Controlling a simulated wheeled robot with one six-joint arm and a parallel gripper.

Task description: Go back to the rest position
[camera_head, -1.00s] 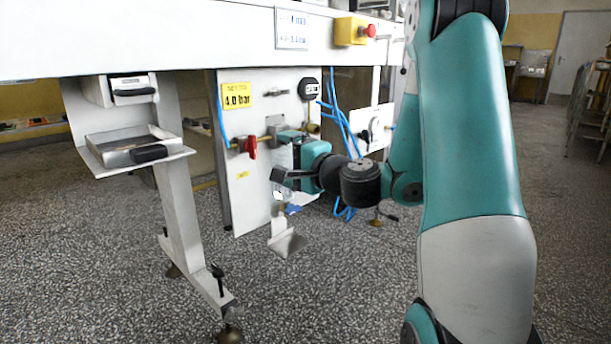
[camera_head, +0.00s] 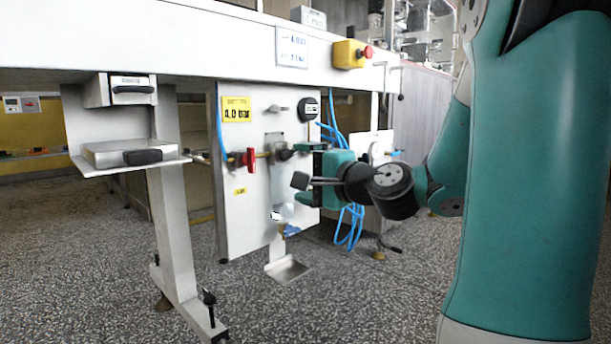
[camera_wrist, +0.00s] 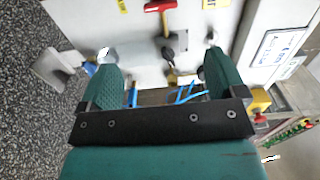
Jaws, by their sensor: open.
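My gripper (camera_head: 300,173) is open, in front of the white valve panel (camera_head: 240,215) under the machine. Its two teal fingers point at the panel with nothing between them that I can see held. In the wrist view the open fingers (camera_wrist: 160,58) spread wide with the panel beyond, and the red-handled valve (camera_wrist: 160,6) shows past them. In the head view the same red handle (camera_head: 250,158) is left of the gripper. How near the fingers are to the panel fittings is hard to tell.
The machine's long white beam (camera_head: 180,50) runs above, with a yellow box and red button (camera_head: 350,54). A shelf with a metal tray (camera_head: 112,152) stands left. Blue hoses (camera_head: 350,228) hang behind the gripper. A small drip tray (camera_head: 288,268) is below the panel. Speckled floor lies open in front.

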